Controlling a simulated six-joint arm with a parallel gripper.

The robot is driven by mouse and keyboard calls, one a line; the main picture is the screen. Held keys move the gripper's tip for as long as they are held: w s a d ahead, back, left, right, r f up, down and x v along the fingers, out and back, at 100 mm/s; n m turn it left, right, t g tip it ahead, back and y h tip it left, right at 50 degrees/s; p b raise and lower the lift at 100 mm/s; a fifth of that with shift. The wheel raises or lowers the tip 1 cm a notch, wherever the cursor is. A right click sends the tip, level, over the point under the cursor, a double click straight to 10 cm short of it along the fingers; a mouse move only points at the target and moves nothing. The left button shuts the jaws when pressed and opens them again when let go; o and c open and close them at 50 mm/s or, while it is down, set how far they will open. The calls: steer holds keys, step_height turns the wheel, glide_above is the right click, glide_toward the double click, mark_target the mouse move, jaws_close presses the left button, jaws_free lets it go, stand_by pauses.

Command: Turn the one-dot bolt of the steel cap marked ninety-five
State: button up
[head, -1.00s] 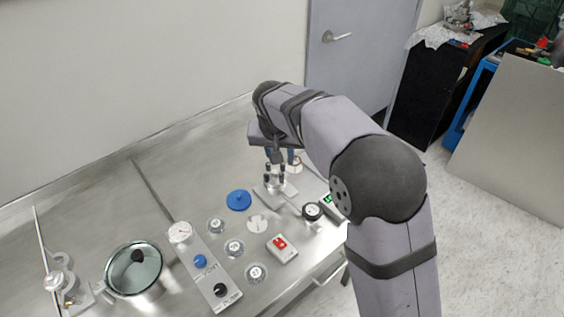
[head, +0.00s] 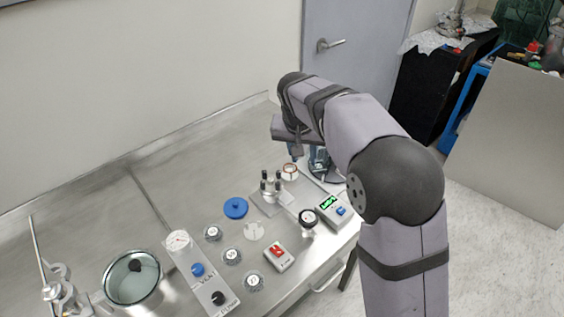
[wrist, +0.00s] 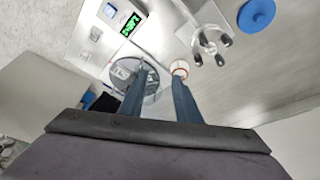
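Three small round steel caps stand in a row on the bench in the head view: a back one (head: 212,233), a middle one (head: 232,257) and a front one (head: 254,281). Their markings are too small to read surely, and I cannot make out bolt dots. My gripper (wrist: 160,70) is open and empty, pointing down beyond the four-post fixture, away from this row. A copper-rimmed ring (wrist: 180,68) shows by the right fingertip.
The four-post fixture (head: 270,192) and blue disc (head: 236,208) stand left of my gripper. A green-display box (head: 328,206), black-topped knob (head: 307,217), red-display box (head: 278,257), gauge panel (head: 205,283) and glass-lidded pot (head: 132,277) occupy the bench. The back-left bench is clear.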

steer(key=w+d+f+m+g+p, duration=0.1)
steer(key=d+f+m+g+p, duration=0.2)
steer(key=d, duration=1)
steer(key=m+y+p, duration=0.1)
steer(key=m+y, duration=0.9)
steer(key=m, duration=0.4)
glide_toward(279, 171)
steer(key=shift+w+a+f, duration=0.1)
steer(key=shift+a+f, duration=0.15)
steer(key=shift+f, duration=0.1)
steer(key=shift+p+x, duration=1.5)
steer(key=shift+x, duration=2.15)
